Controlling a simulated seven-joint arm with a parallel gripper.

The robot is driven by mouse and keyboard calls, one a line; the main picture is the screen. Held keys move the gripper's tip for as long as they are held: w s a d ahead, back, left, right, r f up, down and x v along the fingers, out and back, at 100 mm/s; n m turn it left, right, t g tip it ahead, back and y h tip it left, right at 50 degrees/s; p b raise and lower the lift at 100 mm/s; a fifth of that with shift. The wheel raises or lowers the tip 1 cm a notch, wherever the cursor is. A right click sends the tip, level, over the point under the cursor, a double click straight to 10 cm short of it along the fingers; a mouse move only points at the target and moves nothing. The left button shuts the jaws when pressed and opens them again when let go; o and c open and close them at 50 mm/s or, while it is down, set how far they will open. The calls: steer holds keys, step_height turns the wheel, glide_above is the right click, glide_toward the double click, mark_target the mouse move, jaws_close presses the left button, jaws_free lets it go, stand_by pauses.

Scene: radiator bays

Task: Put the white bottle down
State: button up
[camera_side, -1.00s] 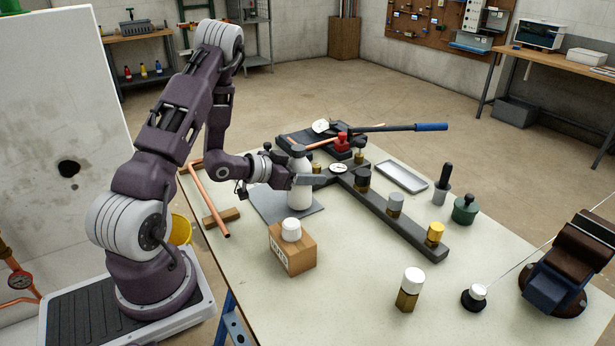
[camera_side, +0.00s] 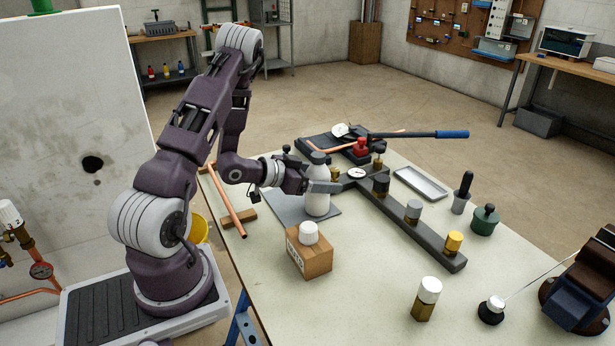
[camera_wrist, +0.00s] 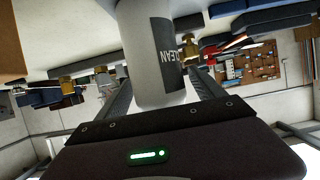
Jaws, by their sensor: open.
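The white bottle (camera_side: 317,203) with a grey cap stands upright on a grey mat (camera_side: 286,208) on the bench. Its base appears to rest on the mat. My gripper (camera_side: 324,187) is open at the bottle's upper body, with a finger on either side of it. In the wrist view the bottle (camera_wrist: 143,50), with a dark label reading "CLEAN", sits between the fingers of my gripper (camera_wrist: 165,92). Whether either finger touches it I cannot tell.
A wooden box (camera_side: 311,260) with a white cap on top stands in front of the mat. A copper pipe (camera_side: 230,205) lies to the left. A dark rail (camera_side: 425,238) with several fittings runs to the right. A metal tray (camera_side: 420,184) lies beyond it.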

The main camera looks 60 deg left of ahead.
steer(key=v, duration=1)
steer(key=w+r+g+y, duration=0.1)
steer(key=r, duration=0.1)
steer(key=w+r+m+g+y, duration=0.1)
steer(key=r, duration=0.1)
steer(key=w+r+g+y, duration=0.1)
steer(key=w+r, duration=0.1)
steer(key=shift+d+r+m+g, duration=0.1)
steer(key=shift+d+m+g, duration=0.2)
steer(key=shift+g, duration=0.1)
steer(key=s+d+r+n+g, duration=0.1)
steer(key=s+d+r, duration=0.3)
steer(key=d, duration=0.3)
steer(key=s+d+r+n+g, duration=0.1)
steer(key=s+d+r+g, duration=0.1)
steer(key=s+d+r, duration=0.3)
steer(key=s+d+g+h, duration=0.1)
steer(key=s+d+h, duration=0.2)
steer(key=s+d, duration=0.6)
steer(key=shift+s+d+r, duration=0.2)
steer(key=shift+d+r, duration=0.05)
steer(key=shift+d, duration=0.35)
